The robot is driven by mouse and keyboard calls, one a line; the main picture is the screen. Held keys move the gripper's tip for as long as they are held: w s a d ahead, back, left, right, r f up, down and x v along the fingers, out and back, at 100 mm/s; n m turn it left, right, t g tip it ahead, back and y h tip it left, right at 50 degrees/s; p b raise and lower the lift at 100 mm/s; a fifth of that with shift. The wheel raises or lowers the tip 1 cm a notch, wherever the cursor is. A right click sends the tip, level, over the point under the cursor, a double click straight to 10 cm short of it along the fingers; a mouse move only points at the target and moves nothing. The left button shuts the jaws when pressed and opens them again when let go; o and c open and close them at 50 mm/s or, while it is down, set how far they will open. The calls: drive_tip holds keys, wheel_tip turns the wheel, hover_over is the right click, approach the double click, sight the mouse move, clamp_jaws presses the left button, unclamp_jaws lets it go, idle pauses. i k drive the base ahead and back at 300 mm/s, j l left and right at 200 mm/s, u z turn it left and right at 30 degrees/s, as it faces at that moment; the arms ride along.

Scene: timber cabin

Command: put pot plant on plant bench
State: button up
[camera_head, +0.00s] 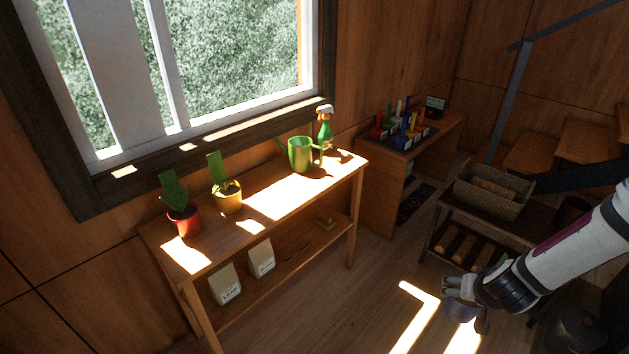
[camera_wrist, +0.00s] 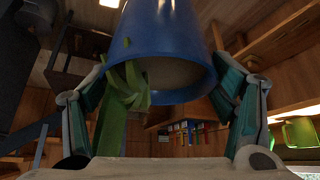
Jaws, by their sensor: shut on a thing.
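The pot plant is a blue pot (camera_wrist: 170,45) with green leaves (camera_wrist: 128,92) beside its rim in the wrist view. In the head view the blue pot (camera_head: 461,313) is small and partly hidden by my gripper (camera_head: 470,302). My gripper is shut on the blue pot and holds it over the floor, to the right of the plant bench and apart from it. The plant bench (camera_head: 283,199) is a wooden table under the window. A red pot plant (camera_head: 185,221) and a yellow pot plant (camera_head: 228,199) stand on its left part.
A green watering can (camera_head: 300,155) and a spray bottle (camera_head: 325,133) stand at the bench's far right end. Two bags (camera_head: 226,285) sit on its lower shelf. A desk (camera_head: 381,181) and a rack with a basket (camera_head: 492,190) stand to the right. The bench top's middle is clear.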

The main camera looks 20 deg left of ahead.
sight(267, 190)
drive_tip(key=i+j+u, duration=0.1)
drive_tip(key=j, duration=0.35)
drive_tip(key=i+j, duration=0.15)
drive_tip(key=j, duration=0.25)
drive_tip(key=i+j+u, duration=0.15)
drive_tip(key=j, duration=0.25)
drive_tip(key=i+j, duration=0.15)
drive_tip(key=j, duration=0.25)
drive_tip(key=i+j, duration=0.15)
drive_tip(key=j, duration=0.15)
drive_tip(key=i+j, duration=0.1)
drive_tip(key=j, duration=0.2)
drive_tip(key=i+j, duration=0.15)
drive_tip(key=j, duration=0.15)
drive_tip(key=u, duration=0.05)
